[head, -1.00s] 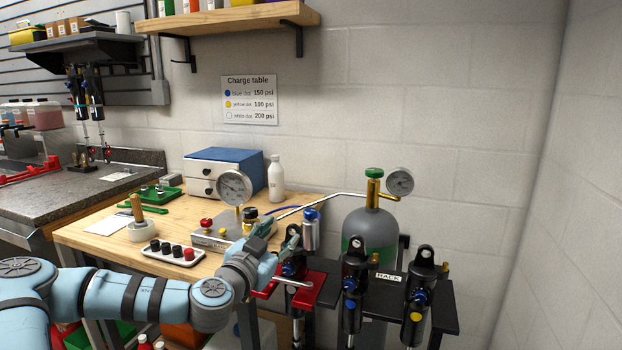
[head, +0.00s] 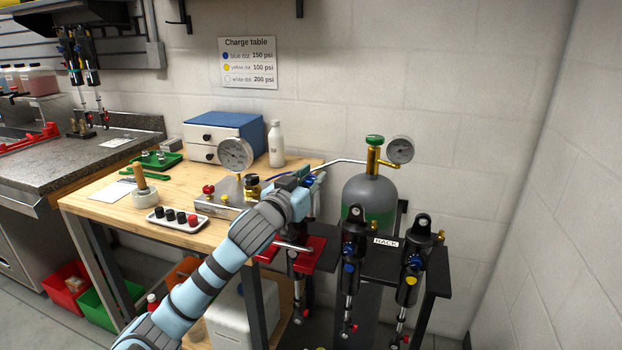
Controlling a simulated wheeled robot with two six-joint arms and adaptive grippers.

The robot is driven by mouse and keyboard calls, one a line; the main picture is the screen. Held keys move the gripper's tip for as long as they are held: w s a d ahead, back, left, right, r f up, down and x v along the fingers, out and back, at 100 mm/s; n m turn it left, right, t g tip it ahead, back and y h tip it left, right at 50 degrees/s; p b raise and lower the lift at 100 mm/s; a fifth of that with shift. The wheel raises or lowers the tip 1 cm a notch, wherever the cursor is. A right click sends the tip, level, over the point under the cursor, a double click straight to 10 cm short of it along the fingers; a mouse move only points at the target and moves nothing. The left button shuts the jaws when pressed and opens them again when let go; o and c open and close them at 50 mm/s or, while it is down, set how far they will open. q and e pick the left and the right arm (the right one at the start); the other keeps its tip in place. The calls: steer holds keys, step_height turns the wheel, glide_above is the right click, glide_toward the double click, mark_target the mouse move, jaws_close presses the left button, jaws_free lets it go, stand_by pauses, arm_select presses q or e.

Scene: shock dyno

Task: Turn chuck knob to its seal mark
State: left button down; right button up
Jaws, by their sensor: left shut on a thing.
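My left gripper (head: 303,178) is at the right end of the wooden bench, shut on the chuck knob (head: 310,180), of which only a bit of blue shows. The silver chuck body (head: 314,201) is partly visible below and to the right of the gripper. A shock (head: 301,264) stands upright in the red vise (head: 314,250) beneath it, its upper part hidden by my wrist. The seal mark is hidden or too small to see. My right gripper is not in view.
A gauge (head: 235,154) on a grey block (head: 222,203) stands left of my gripper. A grey-green gas cylinder (head: 371,195) with a gauge is at the right. Black shocks (head: 353,245) hang in the rack (head: 435,272). A cap tray (head: 177,221) lies at the bench front.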

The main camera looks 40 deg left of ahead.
arm_select(q)
steer(key=shift+r+n+y+p, duration=0.15)
steer(key=shift+n+y+p, duration=0.35)
steer(key=shift+y+p, duration=0.2)
steer(key=c, duration=1.3)
jaws_free()
steer(key=v, duration=1.2)
steer(key=shift+d+r, duration=0.1)
steer(key=shift+d, duration=0.05)
